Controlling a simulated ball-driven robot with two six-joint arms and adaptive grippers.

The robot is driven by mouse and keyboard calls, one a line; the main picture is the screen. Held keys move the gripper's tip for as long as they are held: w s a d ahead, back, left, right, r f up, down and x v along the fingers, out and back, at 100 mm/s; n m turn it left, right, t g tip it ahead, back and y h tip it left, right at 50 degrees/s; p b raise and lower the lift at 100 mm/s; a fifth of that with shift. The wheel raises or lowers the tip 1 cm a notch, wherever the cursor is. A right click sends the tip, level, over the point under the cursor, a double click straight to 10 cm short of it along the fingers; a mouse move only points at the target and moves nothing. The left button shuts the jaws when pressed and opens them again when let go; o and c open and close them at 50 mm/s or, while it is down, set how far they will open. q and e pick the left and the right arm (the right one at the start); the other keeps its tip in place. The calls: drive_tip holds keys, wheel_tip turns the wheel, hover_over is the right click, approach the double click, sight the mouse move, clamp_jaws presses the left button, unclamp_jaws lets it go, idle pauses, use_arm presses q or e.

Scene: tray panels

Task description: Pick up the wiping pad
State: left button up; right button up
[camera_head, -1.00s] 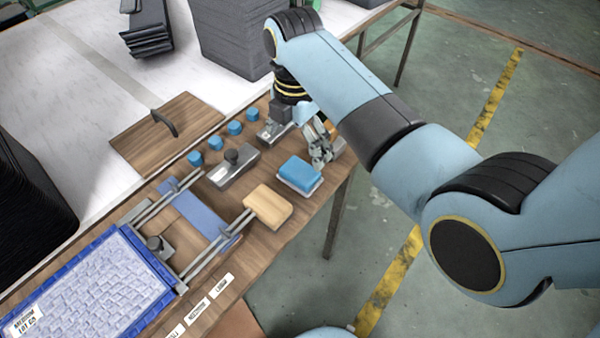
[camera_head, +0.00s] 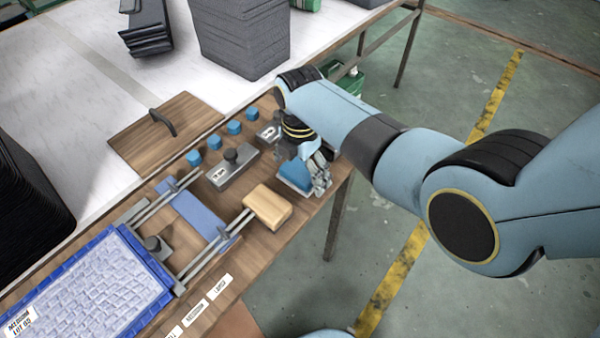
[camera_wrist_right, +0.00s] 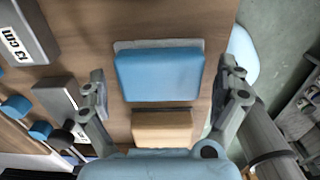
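The wiping pad appears to be the blue block with a pale base (camera_head: 294,174), lying on the wooden bench near its right edge. It is partly hidden by my right gripper (camera_head: 318,182) in the head view. In the right wrist view the blue pad (camera_wrist_right: 160,75) lies between the two spread fingers of my right gripper (camera_wrist_right: 164,80), with a gap on each side. The gripper is open and holds nothing. My left gripper is not in view.
A tan block (camera_head: 267,207) lies close beside the pad. A grey metal block with a knob (camera_head: 233,170) and several blue cylinders (camera_head: 235,128) stand to the left. A rail fixture (camera_head: 200,215) and a blue-rimmed tray (camera_head: 165,297) are farther left.

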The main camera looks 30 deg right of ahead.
sight(305, 171)
drive_tip(key=c, duration=1)
drive_tip(key=shift+c, duration=0.2)
drive_tip(key=shift+r, duration=0.1)
drive_tip(key=r, duration=0.3)
drive_tip(key=s+r+p, duration=0.1)
drive_tip(key=shift+d+r, duration=0.25)
drive_tip(key=shift+d, duration=0.1)
drive_tip(key=s+d+r, duration=0.6)
drive_tip(key=s, duration=0.2)
drive_tip(key=shift+s+r+p, duration=0.15)
drive_tip(key=shift+s+p, duration=0.15)
drive_tip(key=shift+p, duration=0.05)
